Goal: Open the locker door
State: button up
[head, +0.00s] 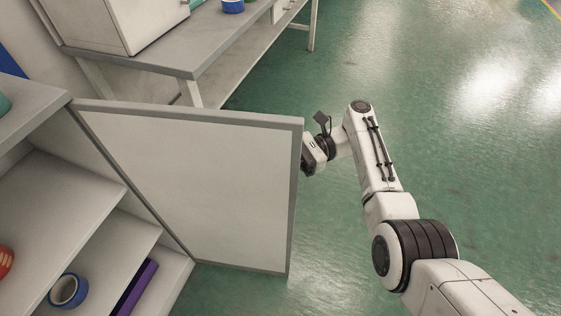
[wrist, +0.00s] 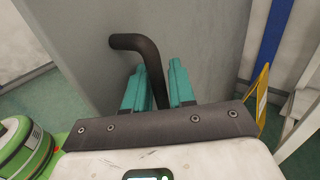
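The locker door (head: 195,185) is a pale panel with a grey frame. It stands swung wide open, out to the right of the locker (head: 75,185), with its inner face toward the head camera. My gripper's wrist shows just past the door's free edge in the head view; its fingers are hidden behind the door. In the wrist view, the dark bent handle (wrist: 134,42) stands out from the door's grey outer face (wrist: 205,35). My gripper (wrist: 160,90) has its teal fingers on both sides of the handle's bar, apparently closed on it.
Open shelves (head: 65,200) hold a blue tape roll (head: 68,290), a red item (head: 5,261) and a purple item (head: 137,287). A grey table (head: 195,55) stands behind the door. Green floor (head: 450,150) is clear to the right.

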jog(key=shift+o, duration=0.8)
jog(key=shift+a, duration=0.1)
jog(key=shift+d, duration=0.35)
jog(key=b+v, duration=0.7)
jog(key=v, duration=0.3)
jog(key=shift+d, duration=0.25)
jog(key=shift+w, duration=0.15)
